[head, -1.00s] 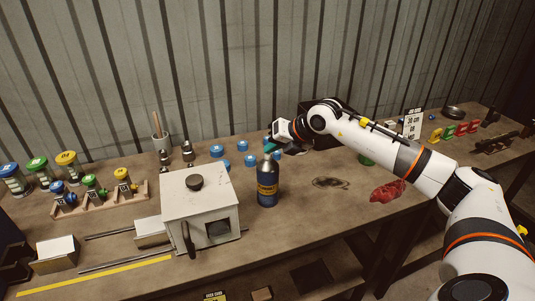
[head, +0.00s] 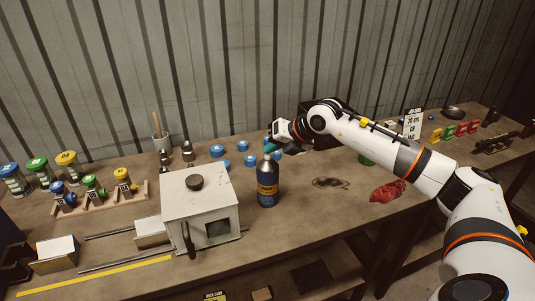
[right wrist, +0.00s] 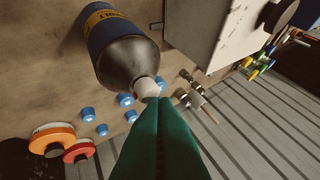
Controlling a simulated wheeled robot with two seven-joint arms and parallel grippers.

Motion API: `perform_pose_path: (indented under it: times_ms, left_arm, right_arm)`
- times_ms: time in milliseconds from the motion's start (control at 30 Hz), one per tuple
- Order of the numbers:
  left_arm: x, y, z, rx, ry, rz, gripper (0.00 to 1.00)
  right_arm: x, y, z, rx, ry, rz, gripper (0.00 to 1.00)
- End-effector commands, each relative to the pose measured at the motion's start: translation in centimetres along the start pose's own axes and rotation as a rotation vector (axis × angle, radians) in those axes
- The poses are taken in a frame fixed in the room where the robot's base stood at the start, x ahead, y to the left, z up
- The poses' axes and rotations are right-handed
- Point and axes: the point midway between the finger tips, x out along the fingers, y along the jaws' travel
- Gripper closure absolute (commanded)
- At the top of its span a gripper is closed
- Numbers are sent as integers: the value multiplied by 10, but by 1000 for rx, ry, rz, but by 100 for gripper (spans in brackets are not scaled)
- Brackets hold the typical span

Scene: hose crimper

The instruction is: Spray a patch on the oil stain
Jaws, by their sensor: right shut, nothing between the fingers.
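A dark blue spray bottle (head: 267,186) with a yellow label and a grey top stands upright on the workbench, right of the white box. A dark oil stain (head: 330,182) lies on the bench to the right of the bottle. My right gripper (head: 271,149) is at the top of the bottle, its green fingers shut with nothing between them. In the right wrist view the shut fingertips (right wrist: 156,100) are at the bottle's pale nozzle (right wrist: 147,88); I cannot tell whether they touch it. My left gripper is not in view.
A white box (head: 200,207) with a dark knob stands close left of the bottle. Blue caps (head: 242,146) lie behind it. A crumpled red rag (head: 388,191) lies right of the stain. Bare bench lies between bottle and stain.

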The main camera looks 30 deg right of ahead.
Motion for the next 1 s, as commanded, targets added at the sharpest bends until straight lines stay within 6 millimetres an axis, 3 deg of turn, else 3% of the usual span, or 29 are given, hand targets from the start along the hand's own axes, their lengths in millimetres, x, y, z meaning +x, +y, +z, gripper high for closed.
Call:
perform_pose_path:
  times_ms: [533, 1000]
  left_arm:
    - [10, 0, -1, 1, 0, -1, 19]
    - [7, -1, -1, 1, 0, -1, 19]
  right_arm:
    - [7, 5, 5, 0, 0, 0, 100]
    - [4, 3, 3, 0, -3, 1, 100]
